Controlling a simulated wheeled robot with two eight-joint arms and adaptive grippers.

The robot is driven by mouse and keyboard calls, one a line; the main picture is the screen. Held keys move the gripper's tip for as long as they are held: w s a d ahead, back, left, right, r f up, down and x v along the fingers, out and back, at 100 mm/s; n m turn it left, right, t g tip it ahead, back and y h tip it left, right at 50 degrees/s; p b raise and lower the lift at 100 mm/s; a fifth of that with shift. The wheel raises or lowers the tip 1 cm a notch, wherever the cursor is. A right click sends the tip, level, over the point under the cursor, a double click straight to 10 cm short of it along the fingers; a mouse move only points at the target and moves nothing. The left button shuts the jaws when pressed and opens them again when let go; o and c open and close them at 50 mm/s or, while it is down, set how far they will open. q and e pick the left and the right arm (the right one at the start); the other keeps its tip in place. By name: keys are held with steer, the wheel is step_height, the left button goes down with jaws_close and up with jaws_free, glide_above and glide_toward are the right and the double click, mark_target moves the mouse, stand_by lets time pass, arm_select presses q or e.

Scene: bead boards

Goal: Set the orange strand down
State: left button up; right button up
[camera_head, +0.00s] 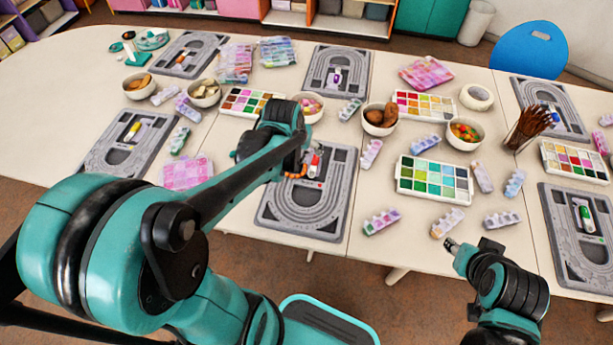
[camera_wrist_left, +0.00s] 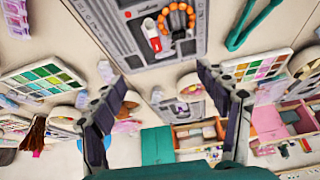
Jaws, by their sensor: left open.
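The orange strand (camera_wrist_left: 177,18) shows in the left wrist view as a curved row of round orange beads. It appears to rest on the grey bead board (camera_wrist_left: 110,32), beside a small red-and-white item (camera_wrist_left: 151,34). In the head view a bit of the strand (camera_head: 293,175) shows by the left edge of the red-and-white item (camera_head: 315,166) on the board (camera_head: 320,215); my left arm hides part of it. My left gripper (camera_wrist_left: 160,82) is open, its fingers spread apart and empty, with the strand outside them. My right gripper (camera_head: 452,246) is at the table's front edge, its opening unclear.
Bead palettes (camera_head: 434,180), bowls (camera_head: 381,118) and small bead boxes (camera_head: 381,221) crowd the table around the board. A pink bead box (camera_head: 187,173) lies left of the board. The far left tabletop is mostly clear.

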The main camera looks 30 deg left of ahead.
arm_select(q)
steer(key=s+d+r+m+t, duration=0.1)
steer(key=s+d+r, duration=0.1)
steer(key=s+d, duration=0.2)
steer(key=s+d+r+t, duration=0.1)
steer(key=s+d+r, duration=0.2)
steer(key=s, duration=0.6)
steer(key=shift+s+d+m+h, duration=0.3)
steer(key=shift+d+m+h, duration=0.1)
steer(key=shift+d, duration=0.65)
steer(key=shift+r, duration=0.1)
